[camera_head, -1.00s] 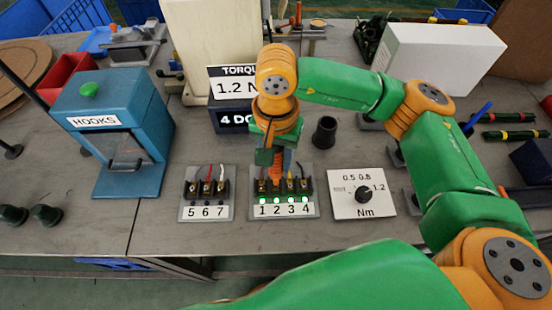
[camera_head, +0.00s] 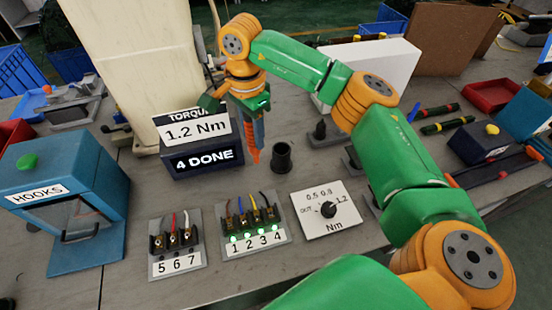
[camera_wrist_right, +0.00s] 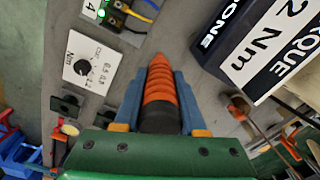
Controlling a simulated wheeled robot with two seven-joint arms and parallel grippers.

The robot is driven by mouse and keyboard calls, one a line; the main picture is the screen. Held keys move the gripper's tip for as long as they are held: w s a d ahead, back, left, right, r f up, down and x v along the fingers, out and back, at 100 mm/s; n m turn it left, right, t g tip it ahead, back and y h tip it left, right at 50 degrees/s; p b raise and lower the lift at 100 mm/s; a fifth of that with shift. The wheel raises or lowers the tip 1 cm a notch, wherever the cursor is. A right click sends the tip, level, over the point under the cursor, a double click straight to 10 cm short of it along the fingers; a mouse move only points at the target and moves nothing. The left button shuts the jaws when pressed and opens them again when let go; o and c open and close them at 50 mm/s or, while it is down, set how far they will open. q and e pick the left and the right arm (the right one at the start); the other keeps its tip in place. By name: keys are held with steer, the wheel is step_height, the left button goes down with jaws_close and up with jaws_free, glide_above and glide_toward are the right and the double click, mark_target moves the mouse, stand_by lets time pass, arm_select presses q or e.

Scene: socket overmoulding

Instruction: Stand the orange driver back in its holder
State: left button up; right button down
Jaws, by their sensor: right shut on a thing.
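My right gripper (camera_head: 254,122) is shut on the orange driver (camera_head: 252,156) and holds it nearly upright above the table, tip down. The right wrist view shows the ribbed orange driver (camera_wrist_right: 160,92), with a dark collar, between the two blue-grey fingers. A dark round cup (camera_head: 281,158), seemingly the holder, stands on the table just right of the driver tip. Its mouth looks empty, and the driver is beside it, not in it. My left gripper is out of view.
Terminal block 1-4 (camera_head: 262,239) has green lights lit; block 5-7 (camera_head: 178,265) is left of it. The torque dial plate (camera_head: 325,212) lies in front of the cup. The display (camera_head: 203,158), reading 4 DONE, stands close left of the gripper. A blue HOOKS box (camera_head: 90,180) is further left.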

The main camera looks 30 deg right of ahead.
steer(key=w+d+r+m, duration=0.1)
steer(key=w+d+m, duration=0.1)
steer(key=d+m, duration=0.6)
step_height(320, 180, down, 10)
steer(key=shift+d+r+n, duration=0.25)
steer(key=shift+d+n, duration=0.15)
steer(key=shift+s, duration=0.1)
steer(key=shift+f, duration=0.2)
steer(key=shift+c, duration=2.4)
jaws_free()
steer(key=shift+r, duration=0.1)
step_height(320, 180, up, 12)
steer(key=shift+r, duration=0.15)
